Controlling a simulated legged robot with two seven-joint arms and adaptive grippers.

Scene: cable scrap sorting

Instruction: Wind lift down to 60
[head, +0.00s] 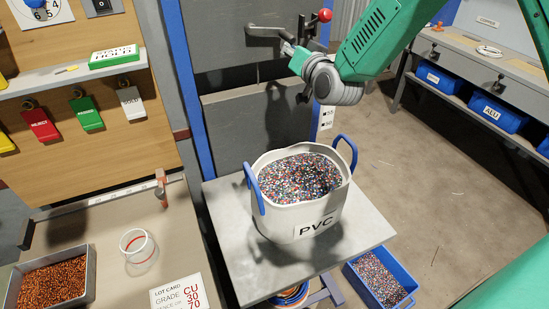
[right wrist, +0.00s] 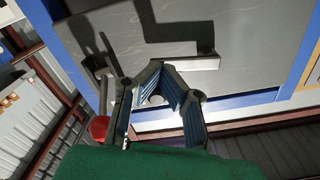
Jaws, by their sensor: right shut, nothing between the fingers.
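The lift table (head: 355,232) is a grey plate carrying a white PVC tub (head: 335,205) full of mixed granules. Behind it, a dark panel (head: 225,125) bears a grey crank handle (head: 265,31), with a red knob (head: 325,15) near its right end. The knob also shows at the left in the right wrist view (right wrist: 98,127). A white height scale (head: 327,118) shows small numbers that look like 55 and 50; its pointer cannot be made out. My right gripper (head: 293,68) is shut and empty beside and below the crank. My left gripper is out of view.
The left bench holds a tray of copper granules (head: 90,270), a clear ring-shaped cup (head: 137,246) and a lot card (head: 178,296). A blue bin (head: 350,272) stands under the lift table. Floor at right is clear, before a bench with blue bins (head: 440,78).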

